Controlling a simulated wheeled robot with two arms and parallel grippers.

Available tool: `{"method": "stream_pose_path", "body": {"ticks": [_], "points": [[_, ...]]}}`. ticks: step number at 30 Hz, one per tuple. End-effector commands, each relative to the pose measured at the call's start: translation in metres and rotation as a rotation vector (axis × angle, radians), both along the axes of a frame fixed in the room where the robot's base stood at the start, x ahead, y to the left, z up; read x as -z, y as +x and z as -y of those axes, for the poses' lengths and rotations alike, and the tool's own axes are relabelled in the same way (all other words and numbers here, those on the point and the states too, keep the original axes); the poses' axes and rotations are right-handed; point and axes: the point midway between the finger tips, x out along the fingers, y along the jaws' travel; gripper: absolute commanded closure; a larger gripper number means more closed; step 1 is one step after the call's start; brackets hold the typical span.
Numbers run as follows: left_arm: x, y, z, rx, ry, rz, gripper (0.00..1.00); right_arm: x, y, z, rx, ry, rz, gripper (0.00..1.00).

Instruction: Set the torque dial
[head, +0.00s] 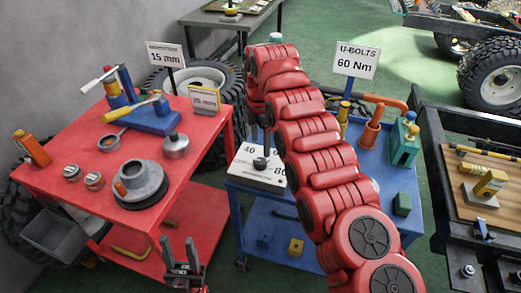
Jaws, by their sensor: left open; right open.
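The torque dial (260,163) is a black knob on a white box (245,176) with a scale; 40 shows at the left and 80 at the right, partly covered by my arm. The knob's setting is too small to read. A sign (356,61) reads "U-BOLTS 60 Nm". My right gripper (261,137) points down just above the knob, partly hidden by my own red arm; it is open, and I cannot tell whether it touches the knob. My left gripper (181,256) is open and empty, low in front of the red cart.
The dial box stands on a blue cart (375,165) with an orange pipe fitting (371,122) and a teal block (403,147). A dark chassis frame (432,150) stands at the right.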

Motion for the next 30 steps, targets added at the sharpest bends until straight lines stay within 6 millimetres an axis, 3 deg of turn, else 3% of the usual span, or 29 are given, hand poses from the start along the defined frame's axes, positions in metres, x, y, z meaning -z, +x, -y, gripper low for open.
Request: {"method": "stream_pose_path", "body": {"ticks": [1, 12, 18, 30], "points": [[-0.025, 0.0, 0.0, 0.0, 0.0, 0.001, 0.55, -0.027, 0.0, -0.002, -0.003, 0.001, 0.002, 0.2], [-0.086, 0.0, 0.0, 0.0, 0.0, 0.001, 0.55, -0.087, 0.0, 0.0, -0.001, -0.001, 0.0, 0.2], [-0.097, 0.0, 0.0, 0.0, 0.0, 0.001, 0.55, -0.099, 0.0, 0.0, 0.0, -0.001, 0.0, 0.2], [-0.097, 0.0, 0.0, 0.0, 0.0, 0.001, 0.55, -0.099, 0.0, 0.0, 0.0, -0.002, 0.001, 0.2]]}}
